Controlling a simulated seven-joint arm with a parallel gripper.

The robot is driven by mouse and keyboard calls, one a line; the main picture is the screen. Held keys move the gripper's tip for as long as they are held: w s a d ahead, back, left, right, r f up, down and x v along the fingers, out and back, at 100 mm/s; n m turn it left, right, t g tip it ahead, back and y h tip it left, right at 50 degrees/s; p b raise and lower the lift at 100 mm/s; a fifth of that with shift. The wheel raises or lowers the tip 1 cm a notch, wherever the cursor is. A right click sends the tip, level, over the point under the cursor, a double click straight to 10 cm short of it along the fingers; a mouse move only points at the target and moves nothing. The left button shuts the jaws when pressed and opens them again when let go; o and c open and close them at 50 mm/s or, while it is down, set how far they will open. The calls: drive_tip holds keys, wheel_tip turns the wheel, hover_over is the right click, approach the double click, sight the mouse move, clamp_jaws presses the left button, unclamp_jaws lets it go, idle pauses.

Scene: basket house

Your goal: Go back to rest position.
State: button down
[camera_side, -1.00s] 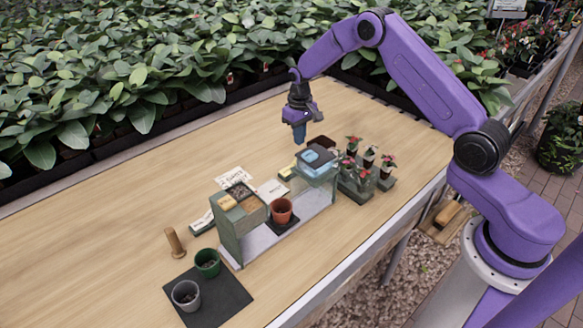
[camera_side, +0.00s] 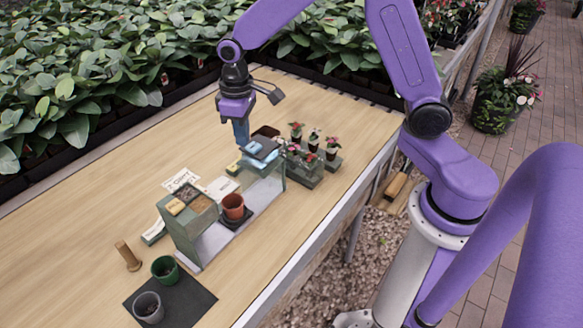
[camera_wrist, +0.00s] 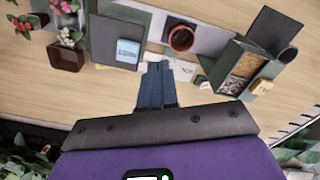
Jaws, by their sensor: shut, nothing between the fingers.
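My gripper (camera_side: 241,133) is above the back part of the wooden table, behind and slightly left of a stand with a dark top and a blue item on it. Its blue fingers point down, are shut together and hold nothing. The gripper looks clear of the table, though the exact height is hard to judge.
A terracotta pot (camera_side: 233,207) stands beside a green compartment box (camera_side: 187,207). Potted flowers (camera_side: 313,141) stand right of the blue item (camera_side: 262,148). A green pot (camera_side: 165,269) and a grey pot (camera_side: 148,307) sit on a dark mat (camera_side: 192,303). The table's left part (camera_side: 70,235) is clear.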

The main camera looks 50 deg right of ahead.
drive_tip(key=s+d+r+n, duration=0.2)
drive_tip(key=s+n, duration=0.1)
drive_tip(key=s, duration=1.1)
drive_tip(key=s+d+r+n, duration=0.2)
drive_tip(key=s+r+n, duration=0.1)
drive_tip(key=s, duration=1.1)
drive_tip(key=shift+s+d+r+n, duration=0.15)
drive_tip(key=shift+s+r+n, duration=0.2)
drive_tip(key=shift+n, duration=0.35)
drive_tip(key=w+a+f+n+g+y, duration=0.1)
drive_tip(key=w+a, duration=0.1)
drive_tip(key=w, duration=1.1)
drive_tip(key=w+a+f+n, duration=0.1)
drive_tip(key=w+a+n, duration=0.1)
drive_tip(key=w, duration=1)
drive_tip(key=w+d+f+n+y, duration=0.1)
drive_tip(key=w+d+f, duration=0.3)
drive_tip(key=w+d, duration=0.4)
drive_tip(key=w+d+f+n+y, duration=0.1)
drive_tip(key=w+d+f, duration=0.4)
drive_tip(key=w+d, duration=0.3)
drive_tip(key=shift+w+t, duration=0.4)
drive_tip(key=shift+w, duration=0.65)
